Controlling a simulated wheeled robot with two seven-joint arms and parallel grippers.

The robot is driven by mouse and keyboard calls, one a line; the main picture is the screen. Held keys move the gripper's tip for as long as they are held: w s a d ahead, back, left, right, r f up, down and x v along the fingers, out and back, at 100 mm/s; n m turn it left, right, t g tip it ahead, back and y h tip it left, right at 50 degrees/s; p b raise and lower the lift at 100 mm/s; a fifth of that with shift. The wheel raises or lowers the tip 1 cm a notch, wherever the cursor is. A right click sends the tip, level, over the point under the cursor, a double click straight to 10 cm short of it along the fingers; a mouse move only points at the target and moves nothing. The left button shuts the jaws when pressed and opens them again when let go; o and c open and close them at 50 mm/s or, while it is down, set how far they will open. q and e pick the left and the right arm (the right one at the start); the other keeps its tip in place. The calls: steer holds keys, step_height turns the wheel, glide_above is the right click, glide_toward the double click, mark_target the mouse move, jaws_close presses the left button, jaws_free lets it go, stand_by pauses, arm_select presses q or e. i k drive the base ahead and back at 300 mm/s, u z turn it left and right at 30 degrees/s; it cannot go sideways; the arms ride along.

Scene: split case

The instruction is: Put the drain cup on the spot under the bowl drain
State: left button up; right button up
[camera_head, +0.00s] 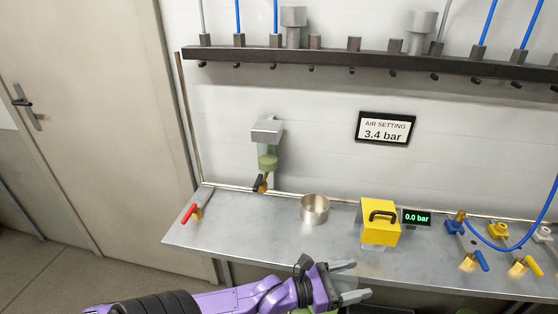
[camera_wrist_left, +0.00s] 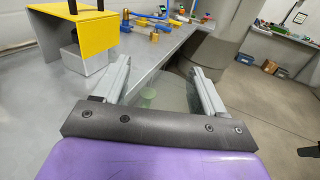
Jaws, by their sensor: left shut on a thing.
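My left gripper (camera_head: 343,281) is in front of the bench's front edge, its two fingers well apart around a clear, see-through cup (camera_wrist_left: 150,88). The cup's outline is faint, and I cannot tell its contents. The fingers (camera_wrist_left: 158,88) also show in the left wrist view. The bowl (camera_head: 267,160), with green in it, hangs under a grey head on the back wall. Its drain, with a dark lever (camera_head: 259,183), points down above the bench. No marked spot can be made out below it. My right gripper is not in view.
An open metal pan (camera_head: 315,209) stands on the bench (camera_head: 245,228), right of the drain. A yellow cover (camera_head: 380,222) and a 0.0 bar display (camera_head: 417,218) stand further right. A red-handled valve (camera_head: 193,212) is at the left end. The bench below the drain looks clear.

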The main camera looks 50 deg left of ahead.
mark_target(263, 220)
steer(key=z, duration=1.1)
steer(key=i, duration=0.75)
steer(key=u, duration=2.45)
steer(key=i, duration=0.5)
steer(key=u, duration=0.05)
